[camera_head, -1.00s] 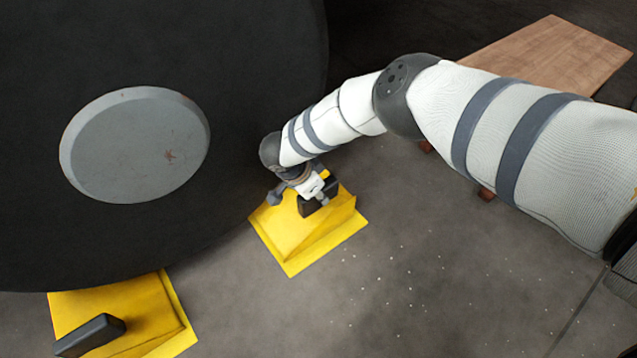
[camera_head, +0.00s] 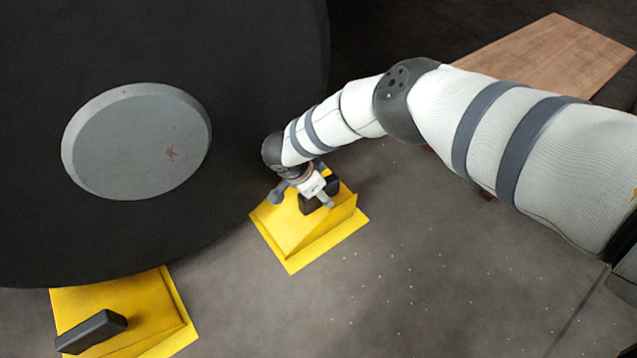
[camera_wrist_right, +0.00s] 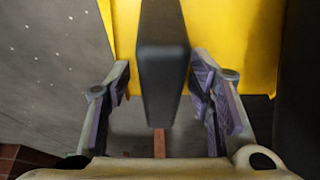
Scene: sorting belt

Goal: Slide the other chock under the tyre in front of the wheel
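The big black tyre (camera_head: 250,80) with a grey hub (camera_head: 137,142) fills the upper left of the head view. One yellow chock (camera_head: 310,240) lies on the floor at its right side, its sloped end close to the tyre; I cannot tell whether they touch. My right gripper (camera_head: 303,199) is down at this chock's black handle. In the right wrist view, the open fingers (camera_wrist_right: 162,90) straddle the handle (camera_wrist_right: 162,75), with a gap visible on the left. Another yellow chock (camera_head: 150,305) with a black handle (camera_head: 92,331) sits at the tyre's lower edge. My left gripper is out of view.
A brown wooden board or tabletop (camera_head: 545,60) stands at the upper right, behind my right arm. The grey floor (camera_head: 400,280) right of and below the gripped-at chock is clear apart from small pale specks.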

